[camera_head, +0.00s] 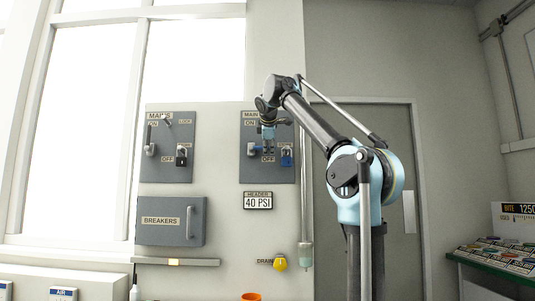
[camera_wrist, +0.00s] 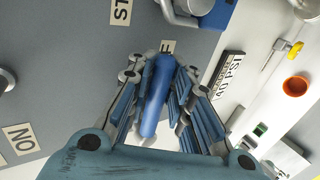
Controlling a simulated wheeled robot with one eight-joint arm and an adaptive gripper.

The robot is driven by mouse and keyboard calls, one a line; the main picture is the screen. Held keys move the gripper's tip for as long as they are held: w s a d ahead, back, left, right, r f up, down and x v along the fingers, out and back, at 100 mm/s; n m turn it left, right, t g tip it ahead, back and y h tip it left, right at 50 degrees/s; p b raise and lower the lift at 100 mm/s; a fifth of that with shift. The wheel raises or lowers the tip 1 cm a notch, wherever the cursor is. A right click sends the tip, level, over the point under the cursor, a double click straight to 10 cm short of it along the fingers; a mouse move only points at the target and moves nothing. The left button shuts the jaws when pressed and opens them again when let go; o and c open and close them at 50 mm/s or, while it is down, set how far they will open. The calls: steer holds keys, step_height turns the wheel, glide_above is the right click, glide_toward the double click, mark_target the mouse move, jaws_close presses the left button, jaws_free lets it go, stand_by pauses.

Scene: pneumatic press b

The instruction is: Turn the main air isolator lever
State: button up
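The main air isolator panel (camera_head: 246,172) is the right grey panel on the wall, with ON and OFF plates. Its blue lever (camera_head: 252,149) shows only partly beside my gripper in the head view. In the wrist view the blue lever (camera_wrist: 156,100) lies lengthwise between my two fingers, near the OFF plate (camera_wrist: 167,47), which is partly hidden. My gripper (camera_head: 268,146) is in front of the panel. In the wrist view my gripper (camera_wrist: 160,75) has its fingertips drawn in on both sides of the lever, apparently touching it. The lever's pivot is hidden.
A blue padlock (camera_head: 286,158) hangs right of the lever. A similar panel (camera_head: 154,171) with a grey lever and black padlock is to the left. Below are a BREAKERS box (camera_head: 173,221), a 40 PSI plate (camera_head: 258,201) and a yellow drain valve (camera_head: 279,263). A vertical pipe (camera_head: 306,200) runs close on the right.

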steer(key=shift+o, duration=0.8)
steer(key=v, duration=1.1)
steer(key=shift+s+r, duration=0.25)
steer(key=shift+s, duration=0.1)
